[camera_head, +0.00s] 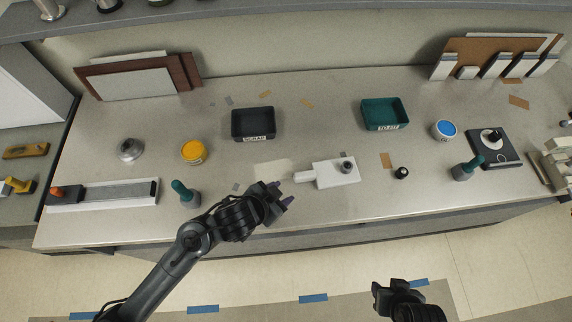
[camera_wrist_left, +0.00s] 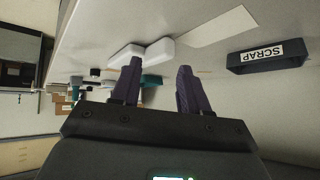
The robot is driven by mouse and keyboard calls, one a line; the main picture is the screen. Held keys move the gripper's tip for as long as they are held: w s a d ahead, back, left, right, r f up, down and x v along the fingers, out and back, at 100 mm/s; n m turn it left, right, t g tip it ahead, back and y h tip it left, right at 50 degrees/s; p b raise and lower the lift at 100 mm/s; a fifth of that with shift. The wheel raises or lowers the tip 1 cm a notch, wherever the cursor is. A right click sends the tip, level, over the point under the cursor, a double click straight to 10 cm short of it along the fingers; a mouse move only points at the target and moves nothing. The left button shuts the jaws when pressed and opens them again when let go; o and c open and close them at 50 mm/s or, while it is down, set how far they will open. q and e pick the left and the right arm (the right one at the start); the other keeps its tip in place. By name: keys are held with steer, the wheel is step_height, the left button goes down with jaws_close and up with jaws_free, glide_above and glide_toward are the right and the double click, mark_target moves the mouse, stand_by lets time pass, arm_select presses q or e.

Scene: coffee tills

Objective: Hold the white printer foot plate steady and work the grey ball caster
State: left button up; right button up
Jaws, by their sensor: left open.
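The white printer foot plate (camera_head: 335,178) lies flat near the front edge of the counter, its narrow handle pointing left. A small grey round part with a dark top (camera_head: 347,166), which looks like the grey ball caster, is on the plate. My left gripper (camera_head: 281,196) is open and empty, just left of the handle and apart from it. In the left wrist view the white plate (camera_wrist_left: 127,56) shows beyond the open fingers (camera_wrist_left: 157,82). My right gripper (camera_head: 385,290) hangs in front of the counter, well away from the plate; its jaws are unclear.
A small black round knob (camera_head: 401,173) stands right of the plate. Green-handled tools (camera_head: 186,193) stand on either side. A black SCRAP bin (camera_head: 253,123) and a green tray (camera_head: 384,113) are behind. Counter between the bins is mostly free.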

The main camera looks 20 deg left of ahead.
arm_select(q)
steer(key=w+d+r+m+g+h, duration=0.1)
steer(key=w+d+r+m+h, duration=0.15)
steer(key=w+d+m, duration=0.3)
steer(key=g, duration=0.4)
glide_toward(299, 175)
steer(key=d+f, duration=0.2)
steer(key=shift+w+a+f+m+g, duration=0.2)
steer(key=shift+w+m+g, duration=0.1)
steer(key=shift+w, duration=0.3)
steer(key=shift+x, duration=3.35)
jaws_close()
steer(key=shift+f, duration=0.15)
steer(key=shift+o, duration=1.2)
jaws_free()
